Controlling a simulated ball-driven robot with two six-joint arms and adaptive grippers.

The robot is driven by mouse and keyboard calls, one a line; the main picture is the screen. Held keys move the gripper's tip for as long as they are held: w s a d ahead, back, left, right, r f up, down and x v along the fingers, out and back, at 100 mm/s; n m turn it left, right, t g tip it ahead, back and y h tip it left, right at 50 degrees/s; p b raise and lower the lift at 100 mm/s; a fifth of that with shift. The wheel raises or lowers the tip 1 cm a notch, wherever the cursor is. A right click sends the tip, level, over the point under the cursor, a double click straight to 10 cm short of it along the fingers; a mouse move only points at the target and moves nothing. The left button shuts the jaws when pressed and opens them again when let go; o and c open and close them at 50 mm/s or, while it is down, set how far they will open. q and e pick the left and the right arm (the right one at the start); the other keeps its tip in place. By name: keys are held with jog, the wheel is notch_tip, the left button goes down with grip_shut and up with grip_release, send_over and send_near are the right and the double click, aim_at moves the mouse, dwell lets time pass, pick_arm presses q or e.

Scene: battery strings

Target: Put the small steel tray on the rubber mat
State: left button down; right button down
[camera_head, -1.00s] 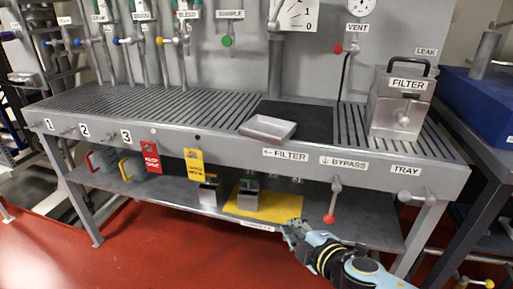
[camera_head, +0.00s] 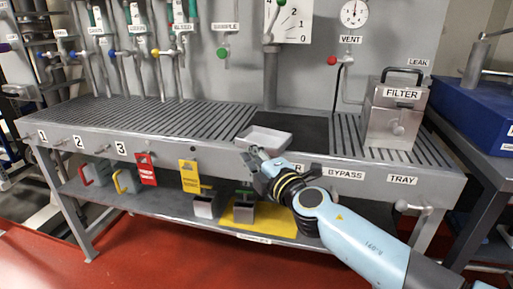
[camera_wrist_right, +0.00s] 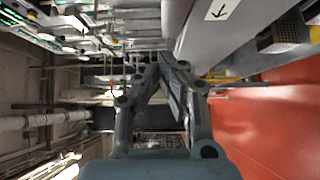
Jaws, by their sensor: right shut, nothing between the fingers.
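The small steel tray (camera_head: 268,134) is a shallow, pale, open tray near the front edge of the bench top. It overlaps the front left part of the dark rubber mat (camera_head: 306,132) in the head view; I cannot tell how much of its base rests on the mat. My right gripper (camera_head: 252,157) is shut and empty, just in front of the tray at the bench's front edge, and hides its near side. I cannot tell whether it touches the tray. The right wrist view shows the closed fingers (camera_wrist_right: 165,62), but no tray. My left gripper is out of view.
A steel filter box (camera_head: 396,112) stands right of the mat. Slatted grating (camera_head: 165,118) fills the bench to the left. Below, a shelf holds a yellow mat (camera_head: 275,222) with metal blocks. A red-knobbed vent valve (camera_head: 332,61) is behind.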

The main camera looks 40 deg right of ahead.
aim_at(260, 145)
jog(key=shift+w+d, duration=0.8)
jog(key=shift+d, duration=0.3)
jog(key=shift+w+d+f+b, duration=0.1)
jog(key=shift+w+d+b, duration=0.25)
jog(key=shift+w+d, duration=0.25)
jog(key=shift+w+d+f+b, duration=0.1)
jog(key=shift+w+d+b, duration=0.25)
jog(key=shift+d, duration=0.3)
jog(key=shift+r, duration=0.15)
jog(key=shift+a, duration=0.1)
